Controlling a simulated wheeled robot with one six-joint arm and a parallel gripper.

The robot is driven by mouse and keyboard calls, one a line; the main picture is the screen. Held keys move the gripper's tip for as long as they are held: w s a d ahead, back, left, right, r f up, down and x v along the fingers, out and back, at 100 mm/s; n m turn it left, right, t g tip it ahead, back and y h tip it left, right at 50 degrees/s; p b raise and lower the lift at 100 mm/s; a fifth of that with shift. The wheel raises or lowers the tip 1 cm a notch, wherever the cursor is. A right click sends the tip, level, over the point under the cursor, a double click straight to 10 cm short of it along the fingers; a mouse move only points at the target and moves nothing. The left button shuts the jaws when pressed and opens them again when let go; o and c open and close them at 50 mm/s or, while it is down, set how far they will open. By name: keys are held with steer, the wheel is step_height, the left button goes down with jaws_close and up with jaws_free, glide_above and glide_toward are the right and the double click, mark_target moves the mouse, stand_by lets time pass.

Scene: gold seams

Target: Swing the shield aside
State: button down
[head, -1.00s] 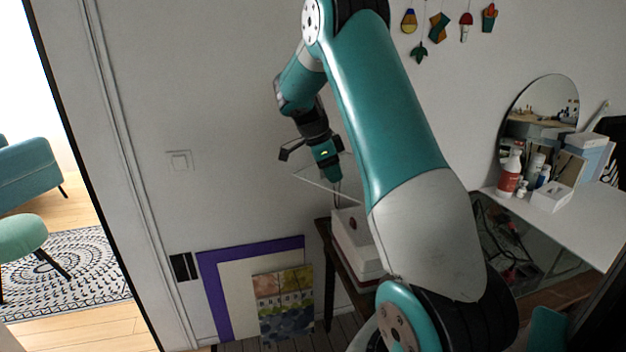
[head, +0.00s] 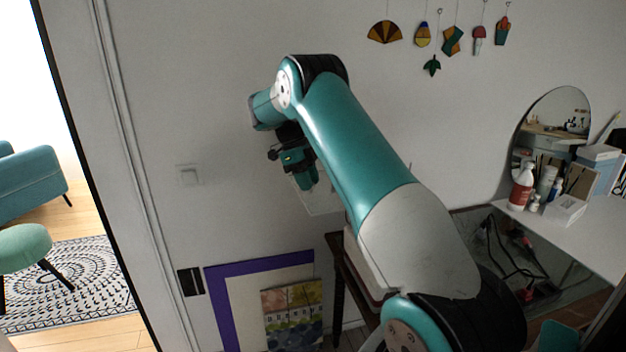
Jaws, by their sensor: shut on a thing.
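The shield looks like a clear, thin pane (head: 322,204), faint against the grey wall in the middle of the head view. My gripper (head: 309,186) reaches down to the pane's upper left part and is shut on it. The fingertips are small and dark, so the exact grip point is hard to make out. My upper arm hides the right part of the pane and whatever it is mounted on.
A dark wooden table (head: 338,295) with white boxes (head: 352,245) stands below, partly behind my arm. Framed pictures (head: 228,300) lean on the wall at lower left. A white desk (head: 575,228) with bottles and a mirror is at right.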

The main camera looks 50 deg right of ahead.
steer(key=shift+w+d, duration=0.1)
steer(key=c, duration=0.9)
jaws_free()
steer(key=shift+r, duration=0.1)
